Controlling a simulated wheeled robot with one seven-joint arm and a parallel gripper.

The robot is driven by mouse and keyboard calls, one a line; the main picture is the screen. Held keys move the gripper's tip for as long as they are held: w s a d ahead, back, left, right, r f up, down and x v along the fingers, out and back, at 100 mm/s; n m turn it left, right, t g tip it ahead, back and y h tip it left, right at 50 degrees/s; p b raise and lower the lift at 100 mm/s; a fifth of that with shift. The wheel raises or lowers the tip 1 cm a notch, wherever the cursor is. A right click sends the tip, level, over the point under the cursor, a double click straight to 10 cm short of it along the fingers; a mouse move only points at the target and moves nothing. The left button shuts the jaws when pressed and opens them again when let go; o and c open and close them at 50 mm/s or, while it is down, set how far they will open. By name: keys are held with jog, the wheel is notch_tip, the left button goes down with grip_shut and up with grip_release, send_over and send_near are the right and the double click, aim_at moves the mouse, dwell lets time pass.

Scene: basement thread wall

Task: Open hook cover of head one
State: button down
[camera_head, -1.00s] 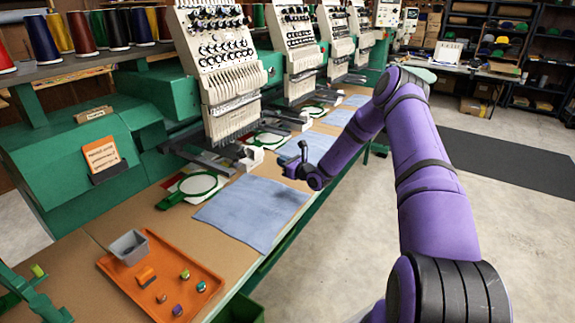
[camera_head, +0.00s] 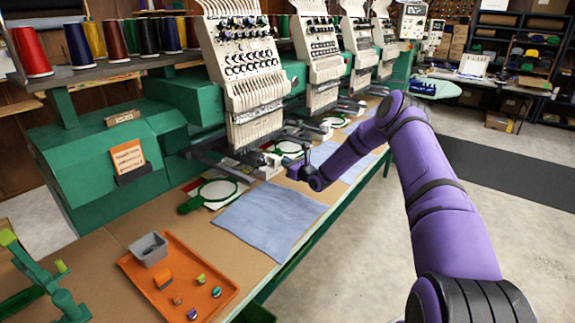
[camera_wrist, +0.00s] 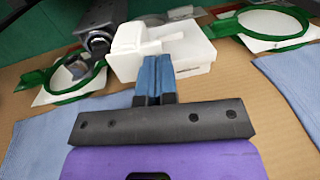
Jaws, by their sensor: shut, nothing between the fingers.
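The white hook cover (camera_head: 268,168) sits low at the front of head one (camera_head: 243,65), the nearest embroidery head. In the wrist view the cover (camera_wrist: 162,48) is a white box with a raised block on top, and it looks closed. My gripper (camera_head: 300,164) is just right of it in the head view. In the wrist view the blue fingers (camera_wrist: 154,66) are together and empty, pointing at the cover's near side. The tips overlap its near edge in the picture; I cannot tell whether they touch. The fingers hide part of that side.
Green hoops flank the cover, one on the left (camera_wrist: 76,98) and one on the right (camera_wrist: 302,41). A dark metal cylinder (camera_wrist: 97,40) is close at its left. Blue cloth (camera_head: 268,222) lies on the table. An orange tray (camera_head: 215,272) with small items is at the front.

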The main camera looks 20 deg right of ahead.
jog(key=w+y, duration=0.1)
jog(key=w+d+n+y, duration=0.1)
jog(key=shift+w+d+g, duration=0.3)
jog(key=shift+w+g, duration=0.1)
jog(key=shift+d, duration=0.1)
dwell(0.3)
jog(key=s+d, duration=0.9)
jog(key=s, duration=0.1)
jog(key=shift+s, duration=0.35)
